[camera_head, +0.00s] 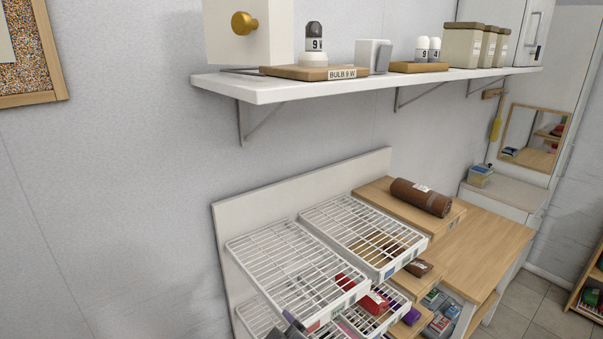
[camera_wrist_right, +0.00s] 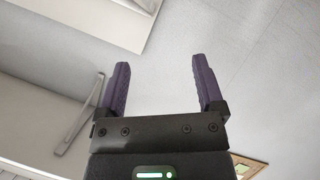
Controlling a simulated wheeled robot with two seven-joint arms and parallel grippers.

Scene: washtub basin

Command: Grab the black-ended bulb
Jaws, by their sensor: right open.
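The black-ended bulb (camera_head: 314,40) stands upright on a wooden board (camera_head: 300,72) marked "BULB 9 W" on the wall shelf in the head view. Its black end is up, and a white band with a 9 shows below. My right gripper (camera_wrist_right: 163,70) is open in the right wrist view, with nothing between its purple fingers. The bulb does not show in that view. A dark shape at the bottom of the head view may be part of my right gripper, but I cannot tell. My left gripper is not in view.
The white shelf (camera_head: 262,94) also bears a box with a gold knob (camera_head: 244,24), a small white block (camera_head: 373,56), two white bulbs (camera_head: 428,49) on another board, and canisters (camera_head: 463,44). Wire racks (camera_head: 290,260) and a wooden desk (camera_head: 490,240) stand below.

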